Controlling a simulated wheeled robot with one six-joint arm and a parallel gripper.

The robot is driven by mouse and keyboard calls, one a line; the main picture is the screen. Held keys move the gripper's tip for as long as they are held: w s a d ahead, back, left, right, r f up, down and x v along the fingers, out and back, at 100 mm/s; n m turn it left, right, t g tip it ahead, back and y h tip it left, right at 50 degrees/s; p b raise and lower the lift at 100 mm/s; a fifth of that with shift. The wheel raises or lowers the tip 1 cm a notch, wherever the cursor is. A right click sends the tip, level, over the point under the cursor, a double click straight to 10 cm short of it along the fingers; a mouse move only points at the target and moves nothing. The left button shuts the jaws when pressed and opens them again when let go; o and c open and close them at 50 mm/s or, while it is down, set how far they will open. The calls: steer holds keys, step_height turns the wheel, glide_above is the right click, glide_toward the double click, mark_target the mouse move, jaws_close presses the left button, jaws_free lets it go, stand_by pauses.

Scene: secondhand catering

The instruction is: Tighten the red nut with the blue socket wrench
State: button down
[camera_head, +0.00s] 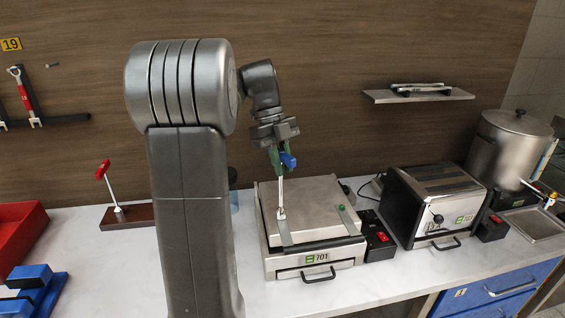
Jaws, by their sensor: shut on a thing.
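The blue socket wrench has a blue handle (288,160) and a thin silver shaft (281,192). My gripper (281,157) is shut on the handle, above the flat-topped appliance marked 701 (318,195). The shaft hangs nearly upright, and its lower end overlaps the left strap on the appliance's lid. I cannot tell whether the socket touches or sits over anything there. I cannot make out the red nut; the socket end may hide it. A green nut-like piece (341,207) shows on the right strap.
A red T-handled tool (103,170) stands in a brown block (127,215) at left. A red bin (20,232) and a blue holder (36,290) lie at far left. Another appliance (434,205) and a steel pot (507,158) stand right. A wall shelf (418,97) is above.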

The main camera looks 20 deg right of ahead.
mark_target(283, 152)
steer(key=shift+m+y, duration=0.3)
steer(key=shift+m, duration=0.5)
steer(key=shift+r, duration=0.15)
steer(key=shift+s+v, duration=0.25)
steer(key=shift+v, duration=0.9)
steer(key=shift+d+r, duration=0.1)
steer(key=shift+r, duration=0.35)
